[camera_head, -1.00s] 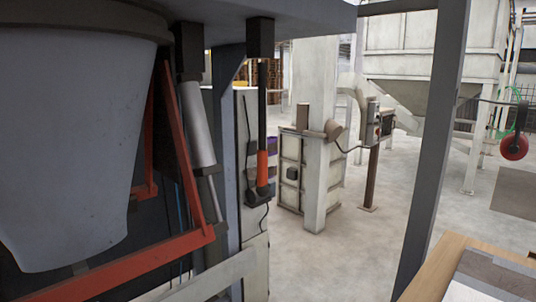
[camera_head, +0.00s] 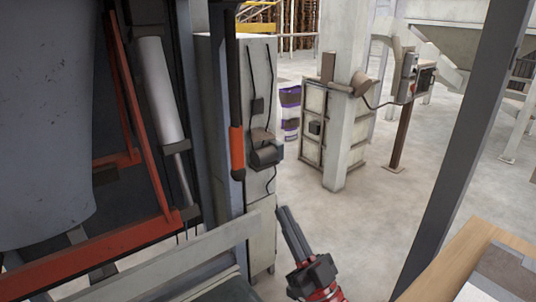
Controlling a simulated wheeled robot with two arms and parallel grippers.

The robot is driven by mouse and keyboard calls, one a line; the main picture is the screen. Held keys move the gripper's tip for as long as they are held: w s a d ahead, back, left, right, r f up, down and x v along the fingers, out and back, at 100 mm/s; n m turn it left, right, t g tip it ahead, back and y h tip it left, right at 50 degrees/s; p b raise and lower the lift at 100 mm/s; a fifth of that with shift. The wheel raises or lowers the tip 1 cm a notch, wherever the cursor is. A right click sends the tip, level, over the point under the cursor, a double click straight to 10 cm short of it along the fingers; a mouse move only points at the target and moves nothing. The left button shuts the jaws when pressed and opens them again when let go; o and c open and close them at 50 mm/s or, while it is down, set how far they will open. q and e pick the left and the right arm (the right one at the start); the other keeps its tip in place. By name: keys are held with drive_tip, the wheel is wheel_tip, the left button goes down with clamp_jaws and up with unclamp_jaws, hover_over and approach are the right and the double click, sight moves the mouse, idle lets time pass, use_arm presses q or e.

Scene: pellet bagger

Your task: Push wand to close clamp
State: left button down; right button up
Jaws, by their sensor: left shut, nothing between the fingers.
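The wand (camera_head: 237,150) hangs upright left of centre, a dark rod with an orange sleeve and a dark lower end. My left gripper (camera_head: 282,212) points up from the bottom, to the right of and below the wand. Its dark fingers are shut with nothing between them, and it appears apart from the wand. I cannot make out for certain which part is the clamp; a red bar frame (camera_head: 145,140) stands beside the large grey spout (camera_head: 45,130) at left. My right gripper is not in view.
A grey cabinet (camera_head: 262,70) with cables stands behind the wand. A pale beam (camera_head: 165,265) crosses the lower left. A dark post (camera_head: 465,150) and a wooden table edge (camera_head: 450,262) are at right. Open floor (camera_head: 370,225) lies between.

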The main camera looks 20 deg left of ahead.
sight(239, 143)
use_arm(q)
drive_tip(key=p+x, duration=0.2)
drive_tip(key=x, duration=0.2)
drive_tip(key=a+f+p+x, duration=0.1)
drive_tip(key=x, duration=0.3)
drive_tip(key=f+p+x, duration=0.1)
drive_tip(key=p+x, duration=0.1)
drive_tip(key=x, duration=0.3)
drive_tip(key=shift+w+a+p, duration=0.35)
drive_tip(key=shift+w, duration=0.05)
